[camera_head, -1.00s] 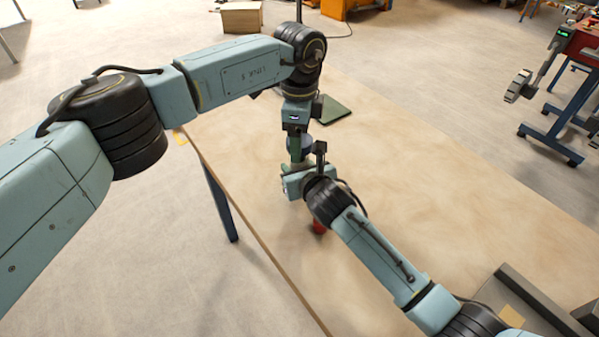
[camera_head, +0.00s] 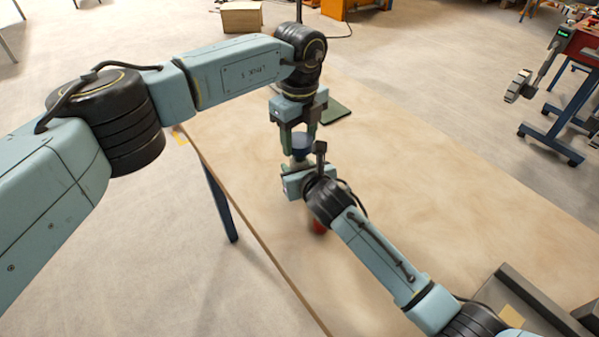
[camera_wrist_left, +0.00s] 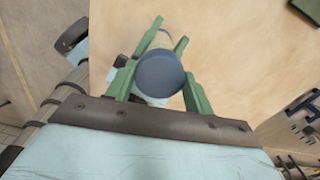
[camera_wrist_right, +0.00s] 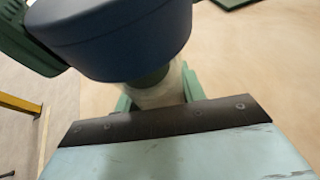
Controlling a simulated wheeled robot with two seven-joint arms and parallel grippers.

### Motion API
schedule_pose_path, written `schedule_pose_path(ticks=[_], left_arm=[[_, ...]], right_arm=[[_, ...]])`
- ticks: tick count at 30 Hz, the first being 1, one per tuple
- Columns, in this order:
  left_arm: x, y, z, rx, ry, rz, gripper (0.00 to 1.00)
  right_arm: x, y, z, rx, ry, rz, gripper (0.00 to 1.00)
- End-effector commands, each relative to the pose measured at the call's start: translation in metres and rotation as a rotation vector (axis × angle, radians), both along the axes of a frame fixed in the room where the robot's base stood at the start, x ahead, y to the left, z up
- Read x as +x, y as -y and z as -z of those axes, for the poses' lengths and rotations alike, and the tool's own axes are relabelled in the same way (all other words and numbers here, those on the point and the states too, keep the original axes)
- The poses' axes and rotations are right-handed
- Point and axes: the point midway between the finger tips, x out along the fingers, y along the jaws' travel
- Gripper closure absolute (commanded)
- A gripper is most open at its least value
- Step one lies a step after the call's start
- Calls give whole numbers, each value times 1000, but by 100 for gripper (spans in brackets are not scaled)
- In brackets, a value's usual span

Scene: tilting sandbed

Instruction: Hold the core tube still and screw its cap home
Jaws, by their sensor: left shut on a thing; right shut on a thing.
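The blue cap (camera_head: 302,142) sits on top of the core tube, above the table. It also shows in the left wrist view (camera_wrist_left: 160,74) and, close up, in the right wrist view (camera_wrist_right: 118,38). My left gripper (camera_head: 299,137) points down from above and is shut on the cap, one green finger on each side. The pale, translucent core tube (camera_wrist_right: 162,93) is upright below the cap, mostly hidden. My right gripper (camera_head: 295,180) comes in from the side, below the left one, and is shut on the tube. Whether the cap is fully seated I cannot tell.
A red object (camera_head: 318,227) stands on the tan table (camera_head: 420,220), partly hidden by my right arm. A flat dark green pad (camera_head: 335,112) lies beyond the grippers. A dark-edged tray (camera_head: 530,300) is at the lower right.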

Motion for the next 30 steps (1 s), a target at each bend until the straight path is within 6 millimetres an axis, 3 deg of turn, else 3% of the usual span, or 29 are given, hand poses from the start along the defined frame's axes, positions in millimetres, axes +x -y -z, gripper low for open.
schedule_pose_path(ticks=[15,21,29,30], left_arm=[[0,1,0,-1,1,949,75],[0,1,0,-1,1,1093,75],[-1,1,0,-2,1,1099,75],[-1,1,0,-2,1,1099,47]], right_arm=[[0,0,1,-2,-1,-1,100],[0,0,1,-2,-1,-1,100],[0,0,1,-2,-2,0,100],[0,0,1,-2,-2,0,100]])
